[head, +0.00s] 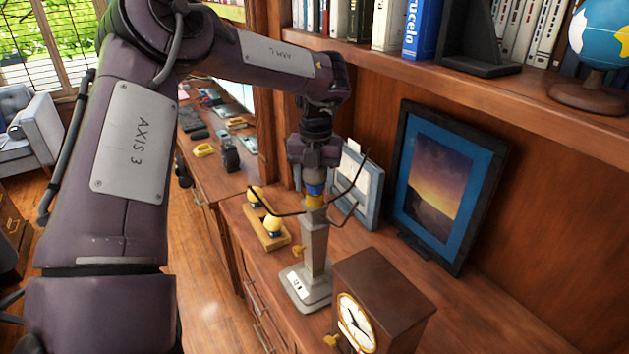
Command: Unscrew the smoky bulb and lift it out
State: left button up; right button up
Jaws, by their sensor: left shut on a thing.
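The lamp (315,250) stands upright on the wooden cabinet top, with a grey base, a square stem and dark curved prongs spreading around its top. My left gripper (315,190) points straight down over the lamp's top, between the prongs. Two pale bulbs with yellow parts sit on a small wooden holder (270,241) left of the lamp. My right gripper is not in view.
A wooden clock (384,290) stands close in front of the lamp. A blue-matted picture frame (447,185) and a smaller frame (358,183) lean behind. A bookshelf (480,75) with books and a globe (600,45) overhangs the right side.

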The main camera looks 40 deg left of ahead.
pick_arm(q)
jog(key=shift+r+p, duration=0.6)
jog(key=shift+r, duration=0.1)
dwell(0.5)
jog(key=shift+r+p, duration=2.4)
jog(key=shift+r, duration=0.05)
